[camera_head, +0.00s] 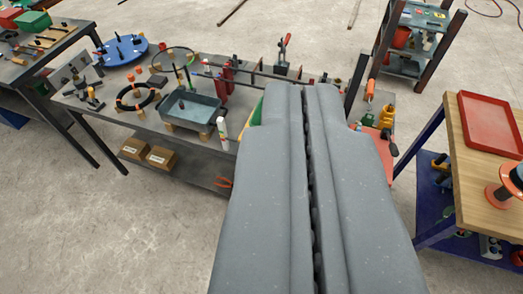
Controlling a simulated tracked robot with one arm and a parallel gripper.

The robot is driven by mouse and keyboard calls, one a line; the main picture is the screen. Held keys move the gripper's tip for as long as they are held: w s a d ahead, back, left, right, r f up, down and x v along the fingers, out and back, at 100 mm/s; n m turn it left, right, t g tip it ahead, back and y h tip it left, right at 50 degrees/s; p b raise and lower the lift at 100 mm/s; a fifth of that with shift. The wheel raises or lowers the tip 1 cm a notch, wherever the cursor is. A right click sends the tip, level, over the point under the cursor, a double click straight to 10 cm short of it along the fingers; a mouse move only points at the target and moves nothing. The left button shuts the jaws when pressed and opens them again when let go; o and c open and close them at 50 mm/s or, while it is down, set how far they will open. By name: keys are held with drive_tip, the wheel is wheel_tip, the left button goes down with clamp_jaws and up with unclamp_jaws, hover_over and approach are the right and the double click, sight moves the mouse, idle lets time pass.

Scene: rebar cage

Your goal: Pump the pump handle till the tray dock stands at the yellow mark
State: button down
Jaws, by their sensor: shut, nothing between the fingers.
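My gripper (303,92) fills the centre of the view. Its two long grey fingers lie side by side, shut and empty, reaching over the grey workbench (205,152). They hide part of the bench's right side. A small upright lever with a red grip (285,47) stands at the bench's back edge, beyond the fingertips; I cannot tell whether it is the pump handle. I cannot make out the tray dock or the yellow mark for sure.
A blue-grey tray (192,108) and black ring (135,97) sit on the bench. Cardboard boxes (160,157) lie on its lower shelf. A wooden-topped table at right bears a red tray (490,122). A dark-framed rack (384,45) stands behind. Concrete floor (110,235) at lower left is clear.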

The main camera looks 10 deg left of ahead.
drive_tip(key=shift+s+f, duration=0.1)
drive_tip(key=shift+s, duration=0.1)
drive_tip(key=shift+d, duration=0.1)
wheel_tip(320, 180, down, 28)
drive_tip(key=b, duration=2.8)
drive_tip(key=shift+r, duration=0.2)
wheel_tip(320, 180, up, 15)
drive_tip(key=p, duration=1.5)
drive_tip(key=shift+r+p, duration=0.2)
drive_tip(key=shift+p, duration=0.2)
